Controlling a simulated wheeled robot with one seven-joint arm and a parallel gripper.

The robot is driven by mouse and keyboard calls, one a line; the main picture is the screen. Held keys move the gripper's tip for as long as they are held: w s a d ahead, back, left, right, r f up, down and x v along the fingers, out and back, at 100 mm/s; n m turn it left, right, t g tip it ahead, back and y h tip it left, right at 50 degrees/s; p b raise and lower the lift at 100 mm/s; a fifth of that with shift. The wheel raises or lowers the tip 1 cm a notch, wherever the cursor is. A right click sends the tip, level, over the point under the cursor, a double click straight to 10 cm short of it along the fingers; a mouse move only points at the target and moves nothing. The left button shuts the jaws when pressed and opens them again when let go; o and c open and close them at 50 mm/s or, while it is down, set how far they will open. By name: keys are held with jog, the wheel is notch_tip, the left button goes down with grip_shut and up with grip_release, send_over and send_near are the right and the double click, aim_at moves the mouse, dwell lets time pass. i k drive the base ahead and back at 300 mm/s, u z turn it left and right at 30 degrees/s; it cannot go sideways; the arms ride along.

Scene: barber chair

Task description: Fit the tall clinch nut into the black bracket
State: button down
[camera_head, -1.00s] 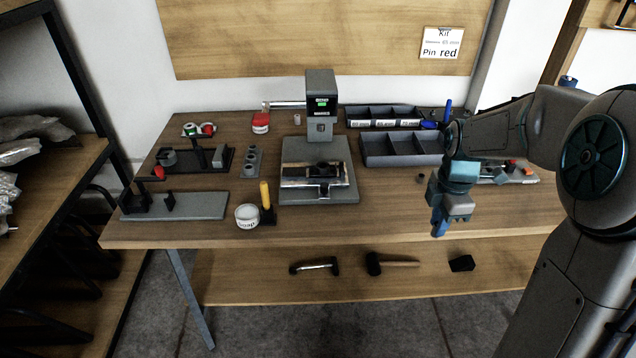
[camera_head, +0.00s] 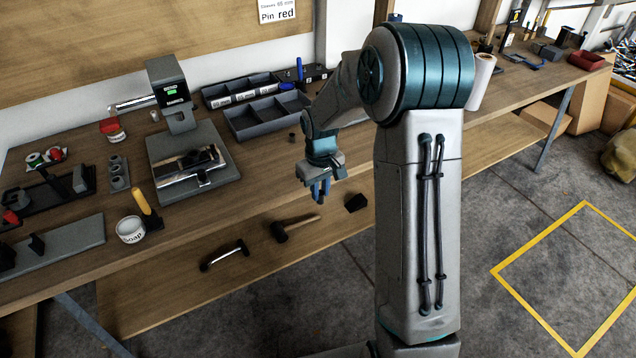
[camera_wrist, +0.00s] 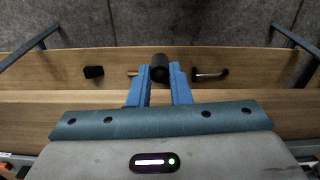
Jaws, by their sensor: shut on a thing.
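My gripper (camera_head: 320,190) hangs just off the front edge of the bench, fingers pointing down. In the wrist view its blue fingers (camera_wrist: 160,88) are shut on a dark round piece, which looks like the tall clinch nut (camera_wrist: 160,68). In the head view the held piece is too small to make out. A dark part (camera_head: 196,160) lies on the silver fixture of the grey press; I cannot tell whether it is the black bracket. Another small dark cylinder (camera_head: 292,137) stands on the bench behind my gripper.
The press (camera_head: 168,85) stands mid-bench, with divided bins (camera_head: 262,120) to its right. A white tub (camera_head: 131,230) and a yellow-handled tool (camera_head: 146,205) stand at the front left. A hammer (camera_head: 300,226) and a black block (camera_head: 356,203) lie on the lower shelf.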

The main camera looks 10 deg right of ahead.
aim_at(195, 157)
jog(key=z, duration=2)
jog(key=k, duration=1.4)
jog(key=u, duration=1.9)
jog(key=i, duration=0.45)
